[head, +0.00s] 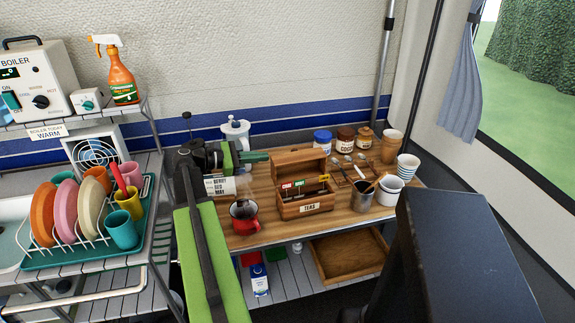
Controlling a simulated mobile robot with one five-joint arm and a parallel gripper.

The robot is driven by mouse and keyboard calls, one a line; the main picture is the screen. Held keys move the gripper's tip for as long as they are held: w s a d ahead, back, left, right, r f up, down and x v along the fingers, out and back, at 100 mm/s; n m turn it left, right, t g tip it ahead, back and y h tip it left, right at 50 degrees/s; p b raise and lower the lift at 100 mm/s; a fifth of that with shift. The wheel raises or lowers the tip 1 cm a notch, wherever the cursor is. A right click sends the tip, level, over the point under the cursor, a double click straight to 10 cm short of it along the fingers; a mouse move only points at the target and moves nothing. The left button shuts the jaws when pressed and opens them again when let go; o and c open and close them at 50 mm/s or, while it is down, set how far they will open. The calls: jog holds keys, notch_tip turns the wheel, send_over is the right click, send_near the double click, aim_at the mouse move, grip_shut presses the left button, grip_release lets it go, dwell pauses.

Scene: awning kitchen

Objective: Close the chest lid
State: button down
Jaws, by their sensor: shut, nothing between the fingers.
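The chest is a small wooden box marked TEAS (305,207) on the wooden tabletop, in the middle of the head view. Its lid (299,160) is open and stands up at the back edge. Coloured tags, red, green and others, show inside the box. My gripper (262,156) is shut and empty, to the left of the raised lid and close to it in the picture. Whether it touches the lid I cannot tell. My green and black arm comes up from the bottom and hides part of the table's left side.
Spoons and jars, including a brown-labelled jar (345,138), are behind. A dish rack (85,225) fills the left counter.

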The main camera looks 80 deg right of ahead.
aim_at(288, 157)
jog(key=b+x, duration=0.1)
jog(key=x, duration=0.9)
jog(key=shift+d+f+b, duration=0.1)
jog(key=shift+f+b, duration=0.15)
jog(key=shift+b, duration=0.1)
